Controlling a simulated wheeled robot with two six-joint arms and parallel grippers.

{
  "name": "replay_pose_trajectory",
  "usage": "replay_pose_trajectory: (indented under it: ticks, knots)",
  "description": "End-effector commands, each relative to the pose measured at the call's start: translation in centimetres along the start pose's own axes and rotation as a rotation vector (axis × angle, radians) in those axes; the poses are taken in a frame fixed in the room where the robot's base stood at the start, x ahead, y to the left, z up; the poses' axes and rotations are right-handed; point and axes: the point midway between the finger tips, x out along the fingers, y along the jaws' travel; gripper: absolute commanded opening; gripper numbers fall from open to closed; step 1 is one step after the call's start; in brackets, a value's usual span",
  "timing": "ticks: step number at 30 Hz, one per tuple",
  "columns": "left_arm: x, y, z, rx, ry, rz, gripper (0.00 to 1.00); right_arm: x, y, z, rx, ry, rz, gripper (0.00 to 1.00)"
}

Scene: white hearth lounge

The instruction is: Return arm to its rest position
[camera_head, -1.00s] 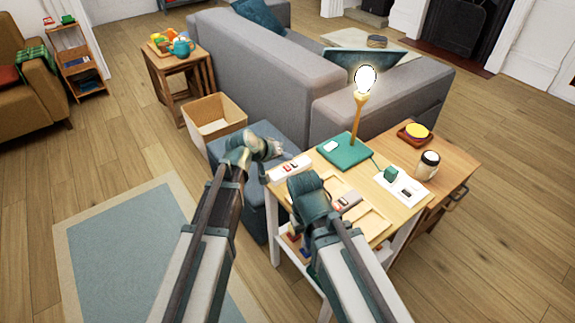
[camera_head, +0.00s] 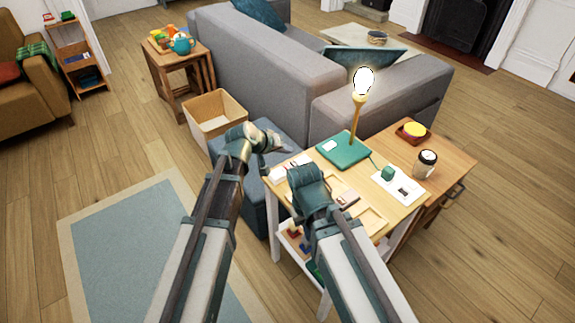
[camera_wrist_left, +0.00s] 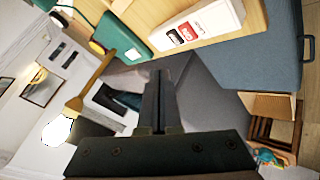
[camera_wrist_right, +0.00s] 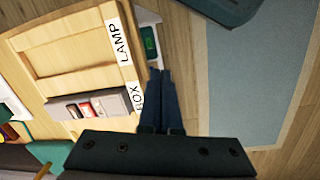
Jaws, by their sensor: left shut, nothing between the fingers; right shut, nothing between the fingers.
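My left gripper (camera_head: 272,142) is shut and empty. It hangs in the air beside the far left corner of the small wooden table (camera_head: 400,208). In the left wrist view its shut fingers (camera_wrist_left: 160,78) point past the lamp and the white box. My right gripper is above the table's near left part. Its fingers are hidden behind its own wrist in the head view. In the right wrist view its fingers (camera_wrist_right: 162,75) are shut with nothing between them, near the edge of a wooden tray (camera_wrist_right: 75,80) labelled LAMP and BOX.
A lit lamp (camera_head: 356,118) stands on a teal base (camera_head: 345,152) on the table. A white box (camera_wrist_left: 198,28) lies beside it. A cardboard box (camera_head: 213,122), blue ottoman and grey sofa (camera_head: 262,62) are behind.

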Motion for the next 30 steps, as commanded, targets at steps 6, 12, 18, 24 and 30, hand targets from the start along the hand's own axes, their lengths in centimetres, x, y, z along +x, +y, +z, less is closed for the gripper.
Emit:
replay_pose_trajectory:
  ticks: [6,12,18,24,30]
  knots:
    - [0.0,0.0,0.1,0.001,-0.002,-0.001,0.00,0.0,0.0,0.0,0.000,0.000,0.000,0.00]
    - [-1.0,0.2,6.2,0.094,-0.149,-0.077,0.00,0.0,0.0,0.0,0.000,0.000,0.000,0.00]
    - [-4.9,-1.7,16.4,0.256,-0.438,-0.279,0.00,0.0,0.0,0.0,0.000,0.000,0.000,0.00]
    - [-10.0,-4.1,22.7,0.355,-0.645,-0.479,0.00,0.0,0.0,0.0,0.000,0.000,0.000,0.00]
    - [-14.2,-3.3,22.2,0.378,-0.711,-0.559,0.00,-3.4,0.3,0.2,0.000,0.000,0.000,0.00]
